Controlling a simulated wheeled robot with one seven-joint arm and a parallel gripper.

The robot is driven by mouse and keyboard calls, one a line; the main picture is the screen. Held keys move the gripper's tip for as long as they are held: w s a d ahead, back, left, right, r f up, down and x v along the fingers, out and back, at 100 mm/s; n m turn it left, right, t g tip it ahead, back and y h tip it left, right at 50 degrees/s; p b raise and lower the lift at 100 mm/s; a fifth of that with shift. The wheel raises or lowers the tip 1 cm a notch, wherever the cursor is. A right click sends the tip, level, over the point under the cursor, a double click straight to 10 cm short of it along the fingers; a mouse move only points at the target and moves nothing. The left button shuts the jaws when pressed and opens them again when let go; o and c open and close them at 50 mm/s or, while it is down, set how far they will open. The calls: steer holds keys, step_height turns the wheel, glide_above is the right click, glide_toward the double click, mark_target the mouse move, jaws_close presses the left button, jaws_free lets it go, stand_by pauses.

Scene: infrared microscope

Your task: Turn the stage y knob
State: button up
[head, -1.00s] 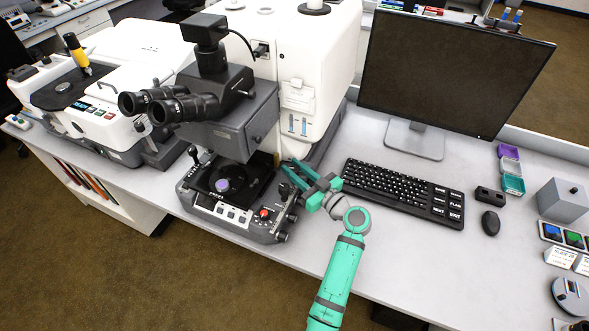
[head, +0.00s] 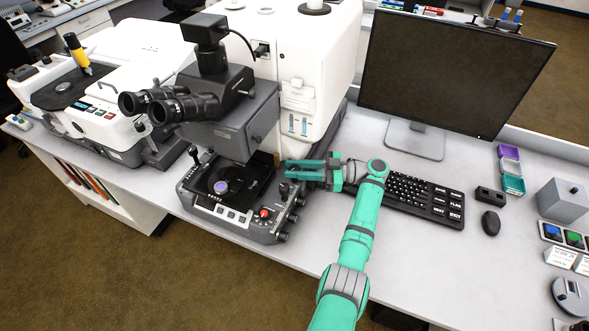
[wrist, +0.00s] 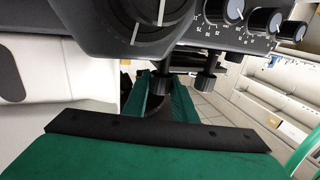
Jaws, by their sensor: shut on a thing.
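The microscope's black stage (head: 240,178) sits under its eyepieces, with a purple-topped round piece (head: 221,187) on it. My gripper (head: 287,170) is level at the stage's right side, its teal fingers pointing left. In the wrist view, a ribbed black knob on a shaft, taken as the stage y knob (wrist: 161,86), sits between my green fingers (wrist: 160,100), which are closed on it. A second ribbed knob (wrist: 207,84) hangs just to its right, outside the fingers. No label shows on either knob. In the head view my fingers hide the gripped knob.
A large black dial (wrist: 150,22) and smaller scaled dials (wrist: 265,20) are close in the wrist view. More knobs (head: 292,217) line the base's right side. The keyboard (head: 410,193) lies under and beside my arm. Bare table lies in front of the keyboard.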

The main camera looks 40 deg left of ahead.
steer(key=shift+f+n+g+h, duration=0.1)
steer(key=shift+n+g+h, duration=0.95)
steer(key=shift+g, duration=0.35)
steer(key=o, duration=0.8)
steer(key=shift+a, duration=0.1)
